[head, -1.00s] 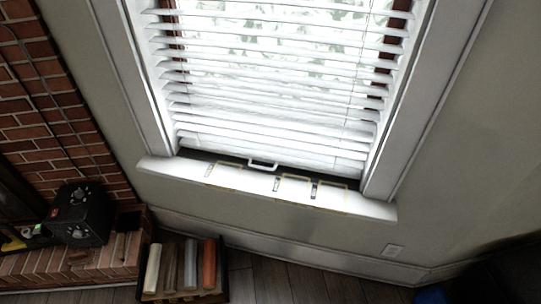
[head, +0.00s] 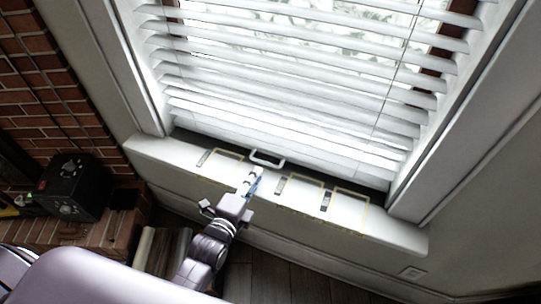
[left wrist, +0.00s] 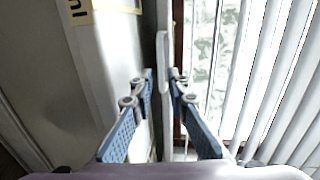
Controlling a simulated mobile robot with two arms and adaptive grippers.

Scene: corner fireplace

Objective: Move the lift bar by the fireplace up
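The lift bar (head: 267,160) is a white U-shaped handle at the bottom of the white window blinds (head: 300,105), just above the sill. My left gripper (head: 252,178) is over the white sill, just in front of the bar and a little left of it. In the left wrist view the bar (left wrist: 163,62) stands on end, ahead of the gap between my blue-padded fingers (left wrist: 161,78). My right gripper is not in view.
The white window sill (head: 385,225) carries yellow-outlined rectangles with dark labels. White window frames (head: 130,70) stand on both sides. A black box with knobs (head: 72,187) sits on the brick hearth at left. A log crate (head: 160,250) is on the floor, partly hidden by my arm.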

